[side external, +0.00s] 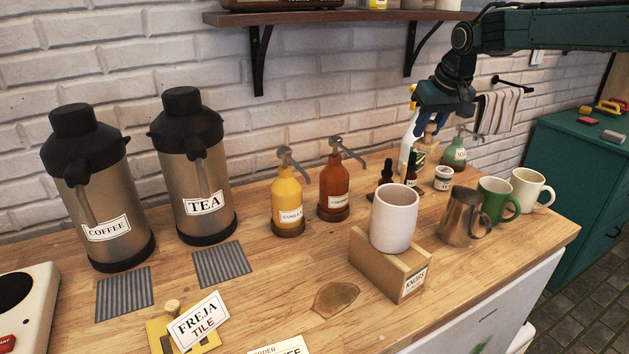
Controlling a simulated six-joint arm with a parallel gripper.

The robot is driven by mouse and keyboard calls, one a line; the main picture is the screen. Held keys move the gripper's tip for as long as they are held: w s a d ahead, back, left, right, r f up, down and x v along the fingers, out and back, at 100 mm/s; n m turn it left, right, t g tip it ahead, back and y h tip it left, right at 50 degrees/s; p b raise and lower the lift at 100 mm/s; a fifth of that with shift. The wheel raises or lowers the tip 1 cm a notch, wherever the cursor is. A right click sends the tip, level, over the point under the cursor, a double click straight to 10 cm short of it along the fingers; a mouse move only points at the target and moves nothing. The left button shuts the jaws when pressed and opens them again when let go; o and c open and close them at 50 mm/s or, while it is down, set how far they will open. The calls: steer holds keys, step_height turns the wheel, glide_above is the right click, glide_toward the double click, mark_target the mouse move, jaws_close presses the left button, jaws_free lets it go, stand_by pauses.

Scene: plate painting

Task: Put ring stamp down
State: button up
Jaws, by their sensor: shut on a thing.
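My gripper (432,118) is at the back right of the counter, pointing down, above the group of small bottles and jars. It is shut on the ring stamp (430,130), of which a small pale wooden part shows below the fingers. The stamp's lower end is partly hidden by the bottles in front, and I cannot tell whether it touches anything.
Dropper bottles (387,172), a small jar (444,178) and a green pump bottle (458,152) crowd the area near my gripper. A white mug (394,218) stands on a cardboard box (372,262). A metal pitcher (460,218) and mugs stand to the right.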

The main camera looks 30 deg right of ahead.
step_height(320, 180, down, 18)
steer(key=shift+r, duration=0.2)
stand_by(0.7)
steer(key=shift+f, duration=0.1)
steer(key=o, duration=1)
steer(key=shift+c, duration=0.2)
steer(key=v, duration=1.2)
steer(key=shift+s+r, duration=0.1)
steer(key=shift+r, duration=0.1)
